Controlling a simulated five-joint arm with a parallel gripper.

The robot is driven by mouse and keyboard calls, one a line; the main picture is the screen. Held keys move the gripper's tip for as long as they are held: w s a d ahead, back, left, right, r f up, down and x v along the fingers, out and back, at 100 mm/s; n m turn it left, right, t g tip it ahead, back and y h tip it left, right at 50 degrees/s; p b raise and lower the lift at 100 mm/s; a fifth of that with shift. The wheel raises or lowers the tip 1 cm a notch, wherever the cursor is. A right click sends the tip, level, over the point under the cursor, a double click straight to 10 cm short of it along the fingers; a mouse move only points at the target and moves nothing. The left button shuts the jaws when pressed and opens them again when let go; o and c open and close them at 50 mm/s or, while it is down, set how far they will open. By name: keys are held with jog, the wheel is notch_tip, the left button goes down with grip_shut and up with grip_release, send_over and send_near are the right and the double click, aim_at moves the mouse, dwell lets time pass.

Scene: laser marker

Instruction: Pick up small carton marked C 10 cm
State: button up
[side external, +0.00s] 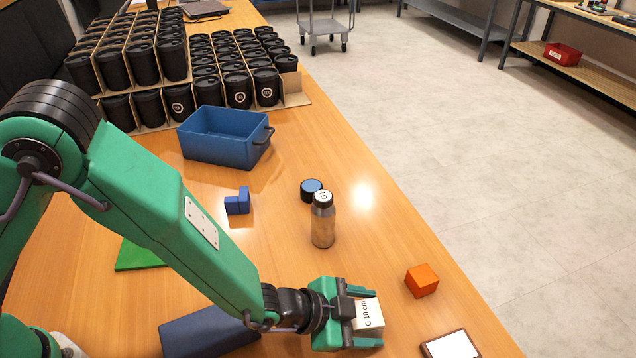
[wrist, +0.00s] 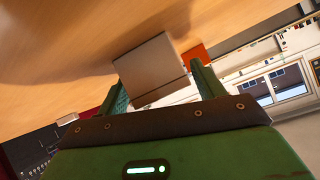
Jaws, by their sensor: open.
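The small white carton marked C 10 cm (side external: 369,313) is near the front of the wooden table, its black lettering showing in the side view. My gripper (side external: 378,317) is low over the table with its green fingers open, one on either side of the carton. In the wrist view, the carton (wrist: 152,62) shows as a grey-white block straight ahead, between the fingertips of my open gripper (wrist: 158,75). I cannot tell whether either finger touches it.
An orange cube (side external: 421,280) stands to the right of the carton, and a white-topped dark-edged block (side external: 451,346) lies nearer the front. A metal bottle (side external: 323,226) stands behind. A blue bin (side external: 222,138) and several black cups (side external: 172,58) are farther back.

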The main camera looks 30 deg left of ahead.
aim_at(366, 313)
dwell(0.3)
jog(key=c, duration=0.9)
jog(key=shift+o, duration=0.2)
jog(key=shift+r, duration=0.15)
jog(key=shift+r, duration=4.9)
